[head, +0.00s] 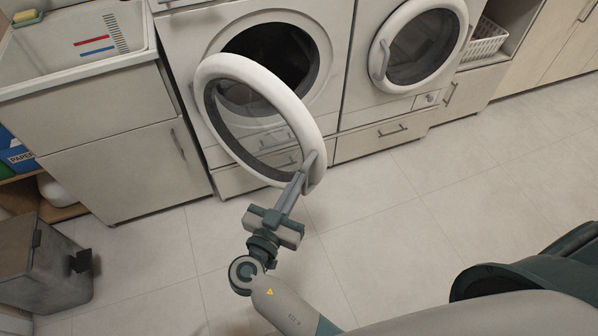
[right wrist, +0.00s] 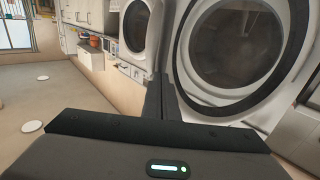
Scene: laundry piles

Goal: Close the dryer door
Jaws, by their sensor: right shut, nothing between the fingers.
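The dryer door (head: 308,119) is a round white ring with a glass centre. It stands open, swung out in front of the dark round opening (head: 266,53) of the left machine in the head view. In the right wrist view the door (right wrist: 185,75) is close on the right, with its glass in the middle. My right gripper (head: 302,172) is shut and empty, with its fingertips at the lower right rim of the door, beside its handle. I cannot tell whether they touch. In the right wrist view the shut fingers (right wrist: 161,92) point at the door's left edge. My left gripper is not in view.
A second machine with a closed round door (head: 421,45) stands to the right. A sink cabinet (head: 126,172) is on the left, with a dark bin (head: 45,268) on the floor. A white basket (head: 485,40) sits at the far right.

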